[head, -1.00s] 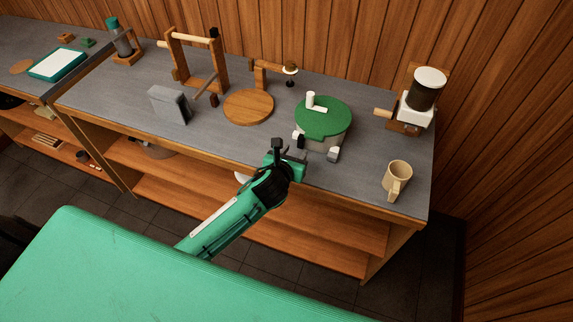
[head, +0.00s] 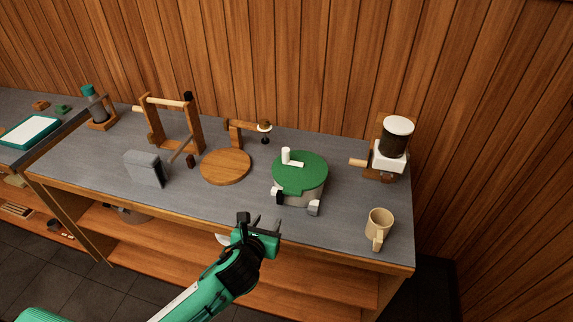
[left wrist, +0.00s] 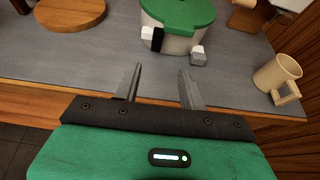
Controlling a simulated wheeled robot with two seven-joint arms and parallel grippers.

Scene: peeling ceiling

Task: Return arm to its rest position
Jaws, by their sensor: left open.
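My left gripper (head: 267,224) is in front of the front edge of the grey worktop, at the end of my green arm. In the left wrist view its two grey fingers (left wrist: 159,88) stand apart with nothing between them. The green-lidded pot (head: 299,178) stands on the worktop just beyond the fingertips, apart from them; it also shows in the left wrist view (left wrist: 178,22). My right gripper is not in view.
The worktop (head: 225,205) also holds a beige mug (head: 379,229), a grinder-like device (head: 393,148), a round wooden board (head: 226,166), a grey block (head: 145,169) and a wooden frame (head: 175,123). Open shelves (head: 160,248) lie below. A plank wall stands behind.

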